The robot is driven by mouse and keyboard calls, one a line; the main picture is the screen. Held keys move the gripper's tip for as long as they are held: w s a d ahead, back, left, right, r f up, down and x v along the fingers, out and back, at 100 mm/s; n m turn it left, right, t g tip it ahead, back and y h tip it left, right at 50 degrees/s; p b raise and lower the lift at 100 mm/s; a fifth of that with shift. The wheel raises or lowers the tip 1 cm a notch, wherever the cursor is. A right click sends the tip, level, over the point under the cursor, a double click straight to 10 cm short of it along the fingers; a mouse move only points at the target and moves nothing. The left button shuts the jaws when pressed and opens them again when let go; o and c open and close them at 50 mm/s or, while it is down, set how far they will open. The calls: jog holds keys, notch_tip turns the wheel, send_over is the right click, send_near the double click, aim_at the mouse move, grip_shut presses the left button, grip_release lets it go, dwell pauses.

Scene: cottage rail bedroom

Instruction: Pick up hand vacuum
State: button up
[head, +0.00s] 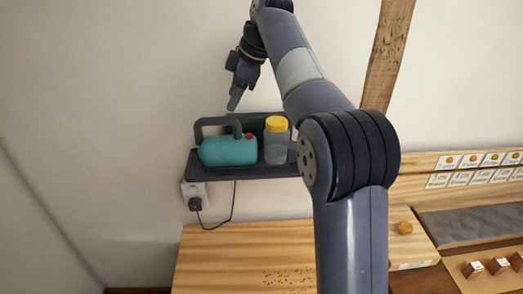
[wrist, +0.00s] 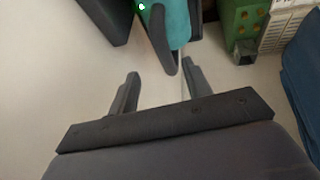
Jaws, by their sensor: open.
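The hand vacuum (head: 228,151) has a teal body and a dark handle arching over it. It lies on a small dark wall shelf (head: 240,172) in the head view. My gripper (head: 234,103) is open and points down above the vacuum's handle, apart from it. In the wrist view, my gripper's two fingers (wrist: 160,70) are spread with nothing held. The vacuum's teal body and dark handle (wrist: 160,40) show just beyond the fingertips, the handle's end lying between them. Part of the vacuum is cut off by the frame's top edge.
A clear jar with a yellow lid (head: 276,142) stands close to the vacuum's right. A plugged socket (head: 194,197) with a hanging cord is below the shelf. A wooden surface (head: 240,250) lies below. My arm hides the shelf's right end.

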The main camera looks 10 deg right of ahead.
aim_at(224, 122)
jog(key=shift+n, duration=0.3)
jog(key=x, duration=0.5)
jog(key=shift+a+f, duration=0.1)
jog(key=shift+f, duration=0.15)
jog(key=shift+x, duration=2.65)
jog(key=shift+s, duration=0.2)
jog(key=shift+c, duration=0.4)
grip_shut()
